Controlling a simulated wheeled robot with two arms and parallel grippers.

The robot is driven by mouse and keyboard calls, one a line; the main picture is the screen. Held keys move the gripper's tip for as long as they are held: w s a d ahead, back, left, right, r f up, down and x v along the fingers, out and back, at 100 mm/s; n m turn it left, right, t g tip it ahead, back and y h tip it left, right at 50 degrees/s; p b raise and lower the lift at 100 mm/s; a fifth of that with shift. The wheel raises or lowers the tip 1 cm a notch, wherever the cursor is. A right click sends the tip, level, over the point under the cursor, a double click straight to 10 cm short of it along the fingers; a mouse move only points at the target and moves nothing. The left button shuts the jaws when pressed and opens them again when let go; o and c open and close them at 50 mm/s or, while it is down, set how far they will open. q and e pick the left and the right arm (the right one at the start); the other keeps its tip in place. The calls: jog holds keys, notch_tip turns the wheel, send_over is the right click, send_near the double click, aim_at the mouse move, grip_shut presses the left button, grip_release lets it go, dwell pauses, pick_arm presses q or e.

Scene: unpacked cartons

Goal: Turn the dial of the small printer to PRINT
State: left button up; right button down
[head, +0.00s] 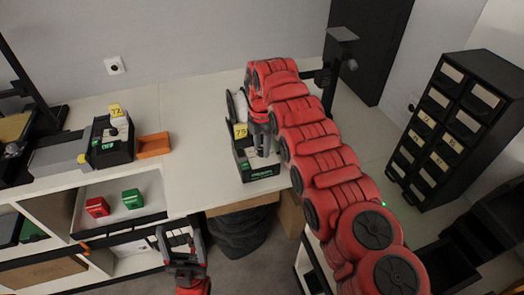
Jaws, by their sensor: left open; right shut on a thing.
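My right gripper (262,150) points down at a black unit (262,173) with a yellow 75 label and green marks, on the white table. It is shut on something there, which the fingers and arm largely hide. A pale round part with a dark rim (237,104) shows just behind this unit. I cannot tell for sure which thing is the small printer; no dial or PRINT mark is readable. My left gripper (177,238) is open and empty, low in front of the shelf unit, well apart from the black unit.
A similar black unit labelled 72 (112,152) and an orange block (153,145) stand on the left worktop. Red (97,207) and green (133,199) boxes lie in a tray below. A black drawer cabinet (455,130) stands at right. The table's middle is clear.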

jog(key=m, duration=0.3)
jog(key=shift+m+b, duration=0.4)
jog(key=m, duration=1)
jog(key=shift+b, duration=0.35)
jog(key=m, duration=1.1)
jog(key=shift+m, duration=0.4)
jog(key=m, duration=0.6)
jog(key=shift+m, duration=0.3)
